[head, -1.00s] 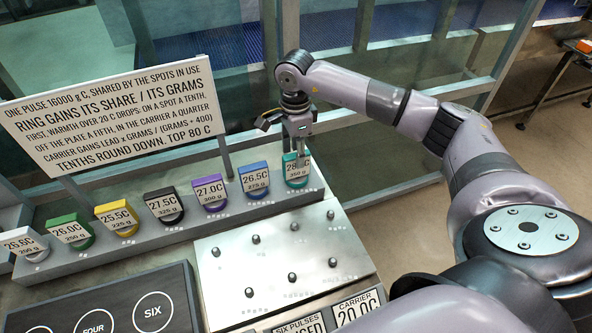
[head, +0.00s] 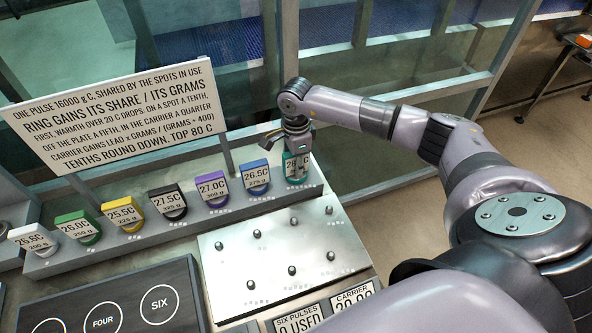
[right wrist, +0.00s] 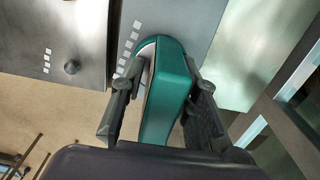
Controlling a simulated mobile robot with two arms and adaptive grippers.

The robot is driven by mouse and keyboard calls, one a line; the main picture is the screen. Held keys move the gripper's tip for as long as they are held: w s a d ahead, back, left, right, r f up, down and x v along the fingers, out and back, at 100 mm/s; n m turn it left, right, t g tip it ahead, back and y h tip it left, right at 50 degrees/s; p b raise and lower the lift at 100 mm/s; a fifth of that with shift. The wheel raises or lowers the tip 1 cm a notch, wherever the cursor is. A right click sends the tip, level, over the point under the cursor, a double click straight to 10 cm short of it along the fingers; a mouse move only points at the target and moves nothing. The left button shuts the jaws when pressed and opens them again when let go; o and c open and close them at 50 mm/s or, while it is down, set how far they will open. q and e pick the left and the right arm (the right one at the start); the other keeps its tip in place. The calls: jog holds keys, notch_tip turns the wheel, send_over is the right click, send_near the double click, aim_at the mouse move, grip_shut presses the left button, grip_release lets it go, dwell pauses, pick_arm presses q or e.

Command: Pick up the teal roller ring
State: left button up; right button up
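The teal roller ring (head: 289,165) stands at the right end of the raised grey rack, with a label starting 28 that is partly hidden by my gripper. My right gripper (head: 297,168) reaches down over it from above. In the right wrist view the teal ring (right wrist: 168,95) lies between the two fingers of the right gripper (right wrist: 164,82). One finger is on each side of it, and a narrow gap shows beside the left finger. The fingers look open around the ring; contact at the tips is hard to judge. My left gripper is not in view.
A blue ring (head: 256,178) stands just left of the teal one, with a purple ring (head: 213,189) and several others further along the rack. A metal plate with pegs (head: 285,250) lies in front. A sign board (head: 120,115) stands behind the rack.

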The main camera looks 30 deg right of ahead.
grip_shut()
jog(key=shift+r, duration=0.1)
dwell(0.5)
